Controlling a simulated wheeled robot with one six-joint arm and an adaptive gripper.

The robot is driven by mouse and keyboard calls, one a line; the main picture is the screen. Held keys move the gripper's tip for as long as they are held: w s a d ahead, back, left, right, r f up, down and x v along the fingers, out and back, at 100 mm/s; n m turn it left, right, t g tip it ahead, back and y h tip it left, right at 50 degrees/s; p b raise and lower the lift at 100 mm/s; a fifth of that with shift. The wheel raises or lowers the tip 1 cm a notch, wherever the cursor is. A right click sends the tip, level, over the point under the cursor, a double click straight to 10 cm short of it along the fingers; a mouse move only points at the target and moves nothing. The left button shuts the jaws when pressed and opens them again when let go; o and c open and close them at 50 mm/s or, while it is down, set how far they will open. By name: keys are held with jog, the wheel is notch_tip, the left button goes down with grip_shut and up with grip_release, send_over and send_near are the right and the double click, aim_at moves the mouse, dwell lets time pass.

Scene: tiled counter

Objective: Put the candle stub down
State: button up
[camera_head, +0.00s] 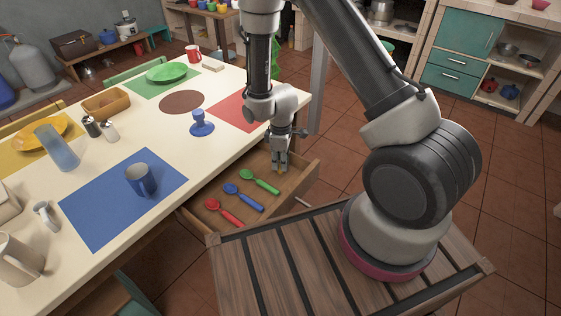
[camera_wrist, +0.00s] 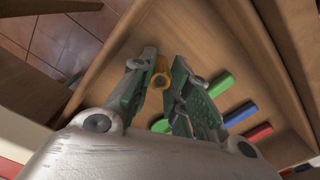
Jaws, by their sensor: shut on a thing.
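My gripper (camera_head: 281,163) points down over the back right part of the open drawer (camera_head: 312,175). In the wrist view my gripper (camera_wrist: 160,78) has its two green-grey fingers closed around a small yellow, round piece, which I take to be the candle stub (camera_wrist: 161,66). Only part of the stub shows between the fingertips. The drawer's wooden floor (camera_wrist: 235,50) lies below it. I cannot tell whether the stub touches that floor.
A green spoon (camera_head: 259,181), a blue spoon (camera_head: 243,197) and a red spoon (camera_head: 223,211) lie in the drawer.

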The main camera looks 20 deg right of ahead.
jog(key=shift+f, duration=0.1)
jog(key=o, duration=0.8)
jog(key=s+d+r+m+t, duration=0.1)
jog(key=s+d+r+m, duration=0.1)
jog(key=r, duration=0.8)
jog(key=s+d+r+m, duration=0.1)
jog(key=d+r, duration=0.2)
jog(key=r, duration=0.8)
jog(key=s+d+r+m+t, duration=0.1)
jog(key=s+d+r+m, duration=0.1)
jog(key=r, duration=0.8)
jog(key=s+d+r+m+t, duration=0.1)
jog(key=s+d+r+m, duration=0.2)
jog(key=s+r, duration=0.3)
jog(key=s+d+r+m+t, duration=0.1)
jog(key=s+d+r+m, duration=0.2)
jog(key=s, duration=0.8)
notch_tip(320, 180, up, 3)
jog(key=shift+d+f+m, duration=0.1)
jog(key=shift+d+m, duration=0.3)
